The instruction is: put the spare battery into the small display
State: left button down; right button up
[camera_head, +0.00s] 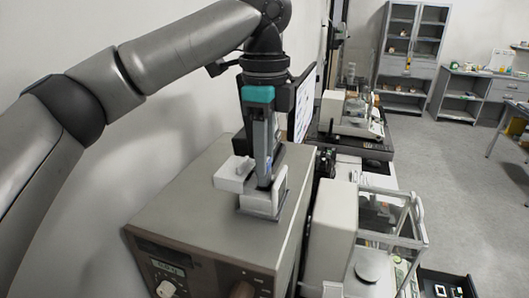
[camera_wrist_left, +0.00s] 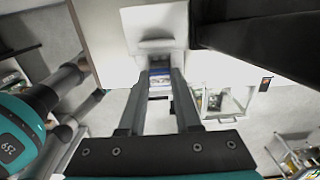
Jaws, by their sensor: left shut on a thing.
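The small display is a white unit (camera_head: 262,203) on top of a large grey instrument box, with a white block part (camera_head: 233,176) at its left. In the left wrist view a white housing (camera_wrist_left: 155,20), seemingly the display, lies just beyond the fingertips. My left gripper (camera_head: 265,180) points down at the display. Its fingers (camera_wrist_left: 160,75) are shut on a small blue-and-white thing (camera_wrist_left: 160,83), seemingly the spare battery. The fingers partly hide the battery and the middle of the display. I cannot tell whether the battery is inside the display or only above it. My right gripper is not in view.
The grey instrument box (camera_head: 205,215) has knobs on its front. A balance with a glass draft shield (camera_head: 385,215) stands close at its right. A dark monitor (camera_head: 302,105) and another balance (camera_head: 350,115) stand behind. Shelves (camera_head: 408,50) are far off; open floor lies right.

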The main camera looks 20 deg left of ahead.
pick_arm(q)
jog(key=shift+f+b, duration=0.35)
jog(key=shift+f, duration=1.05)
jog(key=shift+c, duration=0.2)
grip_release()
dwell(0.5)
jog(key=shift+r, duration=0.1)
jog(key=shift+r+p, duration=0.35)
jog(key=shift+r, duration=3.55)
